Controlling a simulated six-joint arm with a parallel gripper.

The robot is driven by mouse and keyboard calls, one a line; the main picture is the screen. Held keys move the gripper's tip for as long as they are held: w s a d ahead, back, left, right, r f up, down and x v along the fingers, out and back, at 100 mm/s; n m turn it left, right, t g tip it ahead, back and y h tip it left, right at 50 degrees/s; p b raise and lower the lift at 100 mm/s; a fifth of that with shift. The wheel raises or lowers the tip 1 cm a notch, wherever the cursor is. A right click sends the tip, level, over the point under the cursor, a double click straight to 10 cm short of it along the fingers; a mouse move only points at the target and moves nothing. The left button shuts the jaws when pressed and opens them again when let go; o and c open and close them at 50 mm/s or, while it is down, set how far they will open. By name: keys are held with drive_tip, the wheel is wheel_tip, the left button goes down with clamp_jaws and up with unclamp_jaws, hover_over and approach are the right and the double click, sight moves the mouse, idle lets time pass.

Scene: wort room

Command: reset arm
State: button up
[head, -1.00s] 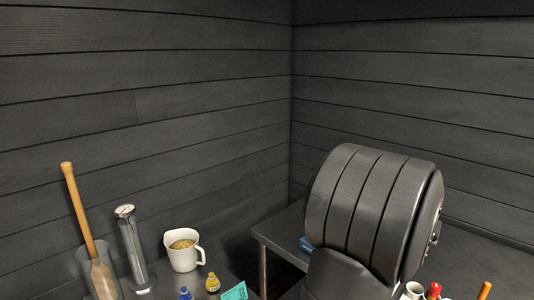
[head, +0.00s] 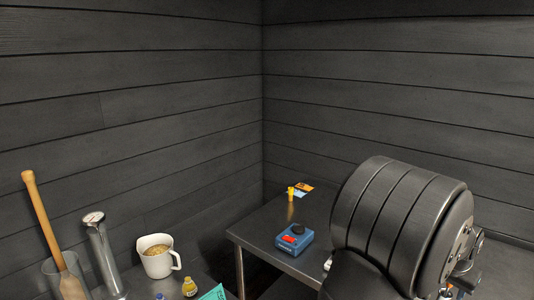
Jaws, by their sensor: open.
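My own arm fills the lower right of the head view as a large dark ribbed link, with a few metal parts at its right end. I cannot make out my gripper or its fingers in this view. Nothing held can be seen.

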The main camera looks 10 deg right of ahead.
drive_tip(key=s+d+m, duration=0.1)
drive_tip(key=s+d, duration=0.3)
drive_tip(key=s, duration=0.4)
drive_tip(key=s+d+f+m+g, duration=0.1)
drive_tip(key=s+d, duration=0.3)
drive_tip(key=s, duration=0.4)
drive_tip(key=shift+s+d+f+m, duration=0.2)
drive_tip(key=shift+s+d+m, duration=0.1)
drive_tip(key=shift+s+d, duration=0.1)
drive_tip(key=shift+o, duration=0.2)
